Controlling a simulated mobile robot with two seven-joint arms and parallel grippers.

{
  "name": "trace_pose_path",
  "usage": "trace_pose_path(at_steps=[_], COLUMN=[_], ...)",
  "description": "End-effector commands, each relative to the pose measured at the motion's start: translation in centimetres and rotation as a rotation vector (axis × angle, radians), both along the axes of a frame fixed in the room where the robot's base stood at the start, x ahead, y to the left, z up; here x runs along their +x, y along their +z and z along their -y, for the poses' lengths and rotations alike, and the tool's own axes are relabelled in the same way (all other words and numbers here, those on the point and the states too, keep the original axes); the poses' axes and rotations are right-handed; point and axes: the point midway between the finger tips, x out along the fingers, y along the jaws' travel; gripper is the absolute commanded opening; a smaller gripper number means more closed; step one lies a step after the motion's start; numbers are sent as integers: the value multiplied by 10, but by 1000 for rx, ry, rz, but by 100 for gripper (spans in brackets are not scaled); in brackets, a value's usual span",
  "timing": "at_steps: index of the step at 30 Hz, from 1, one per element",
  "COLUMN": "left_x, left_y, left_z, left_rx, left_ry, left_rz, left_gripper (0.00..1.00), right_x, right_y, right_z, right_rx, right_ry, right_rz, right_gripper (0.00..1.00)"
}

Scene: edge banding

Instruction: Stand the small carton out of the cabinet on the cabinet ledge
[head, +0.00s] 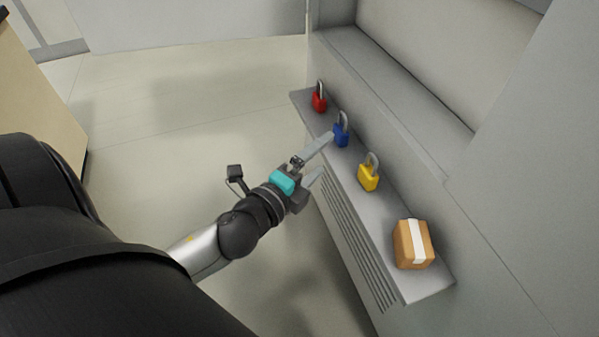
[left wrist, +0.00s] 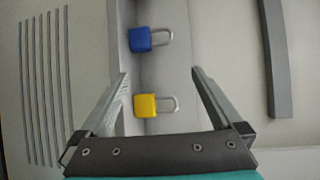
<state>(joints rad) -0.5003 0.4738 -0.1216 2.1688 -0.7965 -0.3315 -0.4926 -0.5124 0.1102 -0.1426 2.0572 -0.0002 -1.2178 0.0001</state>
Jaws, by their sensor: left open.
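A small brown carton (head: 412,244) with a white tape strip sits on the near end of the grey cabinet ledge (head: 384,222). My left gripper (head: 322,158) is open and empty, beside the ledge near the blue and yellow padlocks and apart from the carton. In the left wrist view the open fingers (left wrist: 160,78) spread over the ledge, with the yellow padlock between them lower down. The carton is out of the left wrist view. The right gripper does not show.
A red padlock (head: 319,98), a blue padlock (head: 341,130) and a yellow padlock (head: 368,174) stand in a row along the ledge. The grey cabinet (head: 395,130) rises behind it, with an open recess. Floor to the left is clear.

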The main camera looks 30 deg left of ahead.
Motion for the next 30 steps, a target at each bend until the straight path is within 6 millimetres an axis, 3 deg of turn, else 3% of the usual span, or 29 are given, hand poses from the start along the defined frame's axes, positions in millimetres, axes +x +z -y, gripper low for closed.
trace_pose_path(at_steps=[3,5,9,12,18,30], left_x=[-17,-33,-82,-115,-150,-153], left_y=[-60,-93,-160,-189,-209,-209], left_z=[-22,-23,-1,25,58,60], left_rx=[-363,-538,-881,-1043,-1184,-1189], left_ry=[277,414,700,852,999,1012], left_rz=[-214,-330,-604,-770,-949,-966], left_gripper=[100,100,100,100,100,100], right_x=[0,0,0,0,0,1], right_y=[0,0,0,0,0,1], right_z=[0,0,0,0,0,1], right_rx=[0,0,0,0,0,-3], right_ry=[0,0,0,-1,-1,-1], right_rz=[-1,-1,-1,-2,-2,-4], right_gripper=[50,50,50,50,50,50])
